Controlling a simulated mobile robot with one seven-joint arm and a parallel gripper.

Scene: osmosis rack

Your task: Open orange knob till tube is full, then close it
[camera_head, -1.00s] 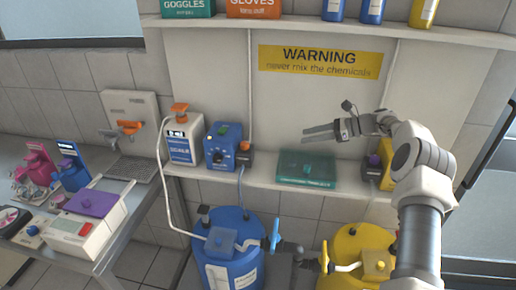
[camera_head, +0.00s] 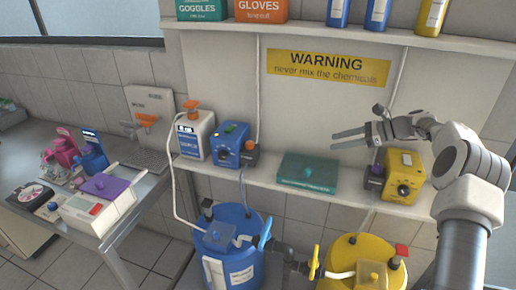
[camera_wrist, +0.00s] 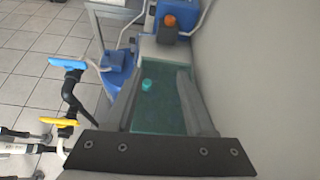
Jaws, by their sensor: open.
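An orange knob (camera_head: 250,145) sits on a dark block at the right side of the blue pump box (camera_head: 229,144) on the shelf. It also shows at the top of the wrist view (camera_wrist: 169,20). A pale tube (camera_head: 257,92) runs up the panel above it; its fill level is too small to tell. Other orange parts are the wall tap handle (camera_head: 146,119) and the white bottle's cap (camera_head: 191,104). My gripper (camera_head: 334,140) is open and empty, pointing left above the right part of the shelf, well apart from the orange knob.
A green case (camera_head: 307,172) lies on the shelf below and left of my gripper. A yellow pump box (camera_head: 401,176) stands right. Blue (camera_head: 232,270) and yellow (camera_head: 340,255) barrels with valves stand below. Bottles (camera_head: 377,14) line the upper shelf (camera_head: 320,34).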

